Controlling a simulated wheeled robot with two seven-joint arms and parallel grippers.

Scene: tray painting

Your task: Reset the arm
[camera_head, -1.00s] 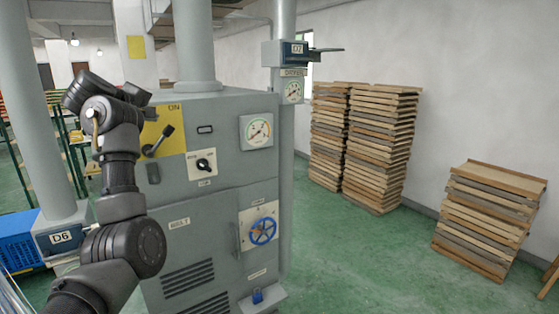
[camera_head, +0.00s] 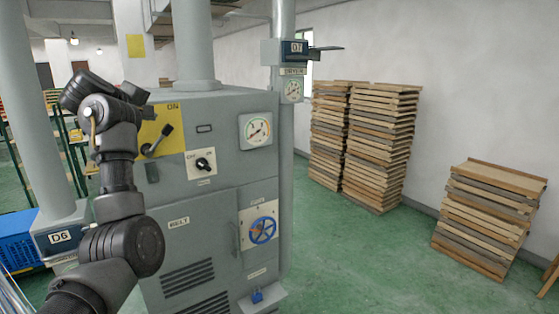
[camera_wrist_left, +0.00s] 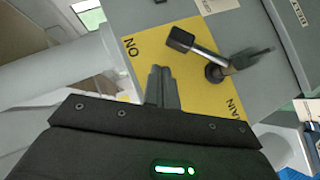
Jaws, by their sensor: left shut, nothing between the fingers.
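My left arm rises on the left of the head view. Its left gripper (camera_head: 138,93) is small, dark and partly hidden there by the wrist, near the upper left of the grey cabinet (camera_head: 220,215). In the left wrist view the gripper's fingers (camera_wrist_left: 160,85) are together and empty, in front of a yellow panel (camera_wrist_left: 150,60) marked ON and MAIN. A lever (camera_head: 160,140) with a dark grip stands out from that panel. In the wrist view the lever (camera_wrist_left: 195,47) is right of the fingers, apart from them. My right gripper is not in view.
A grey post (camera_head: 40,130) and a blue crate (camera_head: 22,240) stand at left. Wooden tray stacks (camera_head: 380,145) stand along the right wall. The green floor between is clear.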

